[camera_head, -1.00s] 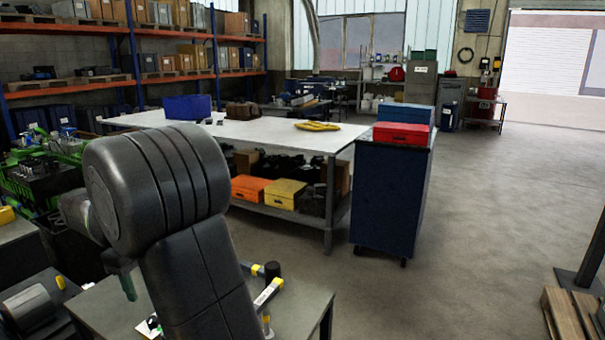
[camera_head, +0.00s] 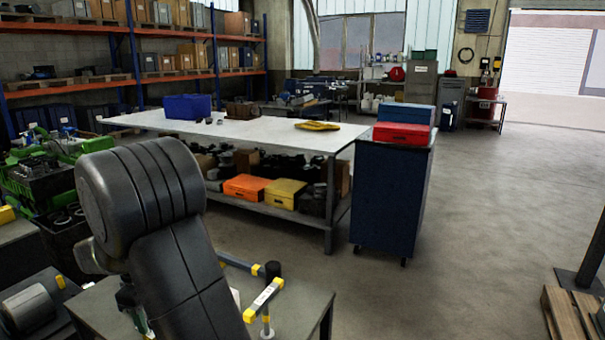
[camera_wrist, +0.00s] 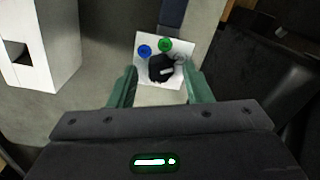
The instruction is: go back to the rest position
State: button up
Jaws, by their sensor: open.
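My gripper (camera_wrist: 160,68) shows in the wrist view with its two green fingers apart. Between and beyond the fingertips lies a white card (camera_wrist: 144,80) with a blue disc (camera_wrist: 144,51), a green disc (camera_wrist: 165,45) and a small black object (camera_wrist: 161,69). The fingers do not close on any of these; I cannot tell the height above the card. In the head view my dark arm stands bent at the left front and mostly hides the gripper.
A grey table (camera_head: 303,302) at the front carries a yellow-and-white tool-like item (camera_head: 264,299). Behind stand a long white workbench (camera_head: 262,132) and a dark blue cabinet (camera_head: 388,200) with a red case (camera_head: 402,132). Open floor lies right.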

jog(key=n+b, duration=0.1)
jog(key=n, duration=0.4)
jog(key=shift+s, duration=0.15)
jog(key=n+b, duration=0.2)
jog(key=n, duration=0.3)
jog(key=shift+d+n, duration=0.1)
jog(key=shift+n, duration=0.3)
notch_tip(320, 180, up, 6)
jog(key=shift+f, duration=0.1)
jog(key=shift+d, duration=0.1)
